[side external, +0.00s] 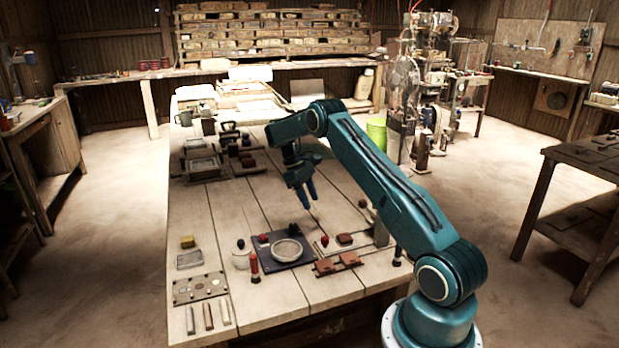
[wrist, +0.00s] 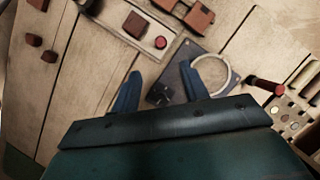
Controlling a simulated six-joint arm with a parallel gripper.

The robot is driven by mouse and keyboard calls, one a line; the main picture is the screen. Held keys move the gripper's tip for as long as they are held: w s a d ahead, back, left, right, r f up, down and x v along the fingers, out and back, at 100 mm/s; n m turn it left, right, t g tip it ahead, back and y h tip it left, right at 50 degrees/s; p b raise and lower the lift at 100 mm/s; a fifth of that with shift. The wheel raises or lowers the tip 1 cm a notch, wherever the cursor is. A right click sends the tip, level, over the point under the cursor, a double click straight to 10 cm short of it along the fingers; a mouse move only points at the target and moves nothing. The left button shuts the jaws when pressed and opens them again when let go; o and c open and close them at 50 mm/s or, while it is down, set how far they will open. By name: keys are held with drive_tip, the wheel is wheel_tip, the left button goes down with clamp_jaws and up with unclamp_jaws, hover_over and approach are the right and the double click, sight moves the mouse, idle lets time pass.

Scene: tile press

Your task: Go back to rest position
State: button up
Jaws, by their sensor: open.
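My gripper (side external: 309,190) is above the wooden table, over its middle and apart from the pieces below. Its two blue fingers are spread with nothing held between them, as the wrist view (wrist: 158,82) also shows. Under it lies a dark square plate (side external: 301,262) with a pale round ring (side external: 287,248) on it; in the wrist view the ring (wrist: 229,78) is just right of the right finger. A small dark piece (wrist: 159,93) shows between the fingers, lower down on the plate.
Red-brown blocks (side external: 337,262) and a red-handled tool (side external: 254,268) stand near the plate. A holed board (side external: 200,288) and a yellow block (side external: 187,242) are at the left. Dark trays and tools (side external: 203,165) fill the far left; bare planks lie between.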

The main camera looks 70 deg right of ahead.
drive_tip(key=shift+r, duration=0.1)
drive_tip(key=s+a+r+t+h, duration=0.1)
drive_tip(key=a+r+t, duration=0.1)
drive_tip(key=a+r, duration=0.8)
drive_tip(key=s+a+r+t+h, duration=0.1)
drive_tip(key=s+a+r+t, duration=0.1)
drive_tip(key=a+r, duration=0.8)
drive_tip(key=s+a+r+t+y, duration=0.2)
drive_tip(key=s+a+t, duration=0.4)
drive_tip(key=s+a, duration=1.1)
drive_tip(key=shift+s+r, duration=0.5)
drive_tip(key=shift+s, duration=0.45)
